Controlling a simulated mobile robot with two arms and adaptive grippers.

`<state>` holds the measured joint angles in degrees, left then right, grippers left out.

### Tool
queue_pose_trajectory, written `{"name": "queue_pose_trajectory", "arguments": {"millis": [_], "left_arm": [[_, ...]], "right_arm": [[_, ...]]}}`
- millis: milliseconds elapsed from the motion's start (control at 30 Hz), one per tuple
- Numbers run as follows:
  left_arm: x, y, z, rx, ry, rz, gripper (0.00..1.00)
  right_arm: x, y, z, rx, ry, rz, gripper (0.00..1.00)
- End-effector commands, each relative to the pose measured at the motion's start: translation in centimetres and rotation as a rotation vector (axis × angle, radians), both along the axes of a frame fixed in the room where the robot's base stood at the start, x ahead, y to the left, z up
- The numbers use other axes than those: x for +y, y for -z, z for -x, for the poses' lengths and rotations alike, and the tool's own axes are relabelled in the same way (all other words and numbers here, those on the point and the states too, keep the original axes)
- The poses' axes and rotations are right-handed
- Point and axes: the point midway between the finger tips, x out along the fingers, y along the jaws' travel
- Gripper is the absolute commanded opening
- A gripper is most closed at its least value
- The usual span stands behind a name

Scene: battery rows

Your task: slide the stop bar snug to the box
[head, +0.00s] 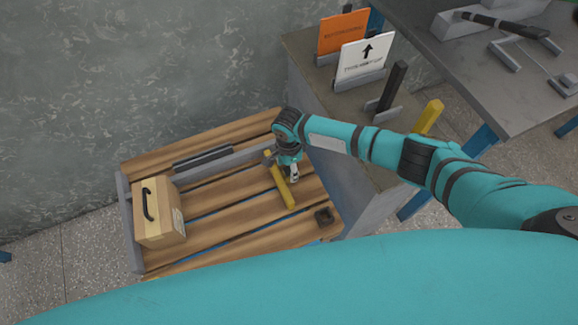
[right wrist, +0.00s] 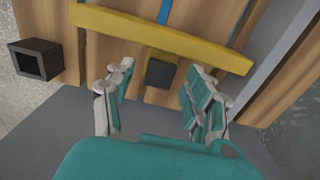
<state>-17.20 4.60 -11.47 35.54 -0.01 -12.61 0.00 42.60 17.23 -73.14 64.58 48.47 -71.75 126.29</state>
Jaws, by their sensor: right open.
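The stop bar (head: 284,190) is yellow and lies across the wooden slats in the head view. It also shows in the right wrist view (right wrist: 200,48), with a dark square knob (right wrist: 161,72) on its near side. The cardboard box (head: 165,222), with a black handle, sits at the left end of the slats. A wide stretch of bare slats lies between box and bar. My right gripper (head: 294,175) is over the bar. In the right wrist view its open fingers (right wrist: 158,90) stand either side of the knob, apparently without touching it. My left gripper is out of view.
A grey rail (head: 230,159) with a dark strip (head: 203,158) runs along the back of the slatted deck (head: 230,205). A small dark square socket (head: 324,216) sits at the front right. A cabinet with orange and white signs (head: 362,60) stands behind on the right.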

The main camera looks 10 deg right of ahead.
Motion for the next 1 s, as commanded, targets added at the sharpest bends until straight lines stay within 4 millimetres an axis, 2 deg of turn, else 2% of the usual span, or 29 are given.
{"name": "queue_pose_trajectory", "arguments": {"millis": [67, 433, 767, 867, 1000], "left_arm": [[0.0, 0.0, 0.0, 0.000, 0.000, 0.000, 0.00], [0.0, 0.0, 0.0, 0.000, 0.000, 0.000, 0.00], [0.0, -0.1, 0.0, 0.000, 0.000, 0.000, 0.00], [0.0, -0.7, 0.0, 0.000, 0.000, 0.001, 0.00], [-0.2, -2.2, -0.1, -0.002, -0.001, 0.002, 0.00]], "right_arm": [[0.0, 0.0, 0.0, 0.000, 0.000, 0.000, 0.50], [0.0, 0.0, 0.0, 0.000, 0.000, 0.000, 0.02], [0.1, -0.1, 0.0, 0.000, 0.001, -0.001, 0.00], [0.5, -0.3, 0.1, 0.001, 0.001, -0.002, 0.00], [2.1, -0.5, 0.2, 0.006, 0.004, -0.006, 0.00]]}}
